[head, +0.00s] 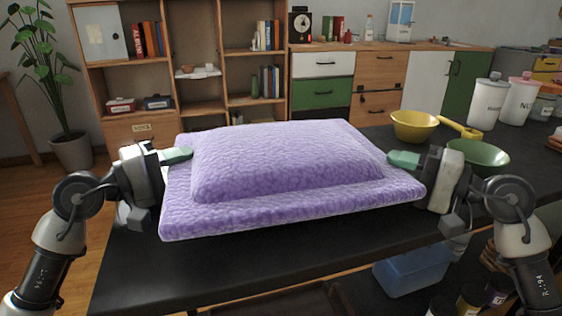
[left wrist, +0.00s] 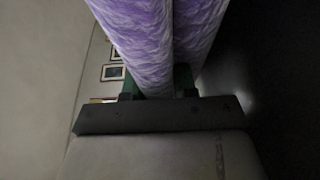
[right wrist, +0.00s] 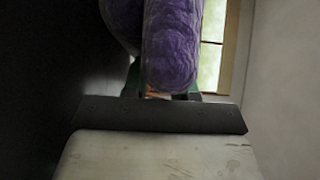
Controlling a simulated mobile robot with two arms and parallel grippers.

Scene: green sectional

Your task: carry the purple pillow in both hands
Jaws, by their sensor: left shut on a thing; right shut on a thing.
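The purple pillow (head: 285,165) is a wide, textured cushion with a raised middle and a flat border. It is held roughly level over the black table (head: 200,275); I cannot tell whether its underside touches the top. My left gripper (head: 178,155) is shut on the pillow's left edge, and the purple fabric fills the left wrist view (left wrist: 160,40) between the green fingers. My right gripper (head: 403,160) is shut on the pillow's right edge, which also shows in the right wrist view (right wrist: 172,45). The lower fingers are mostly hidden by the pillow.
A blue bin (head: 412,270) sits below the table. Wooden shelves (head: 210,20) and a potted plant (head: 70,150) are behind. The table's front left is bare.

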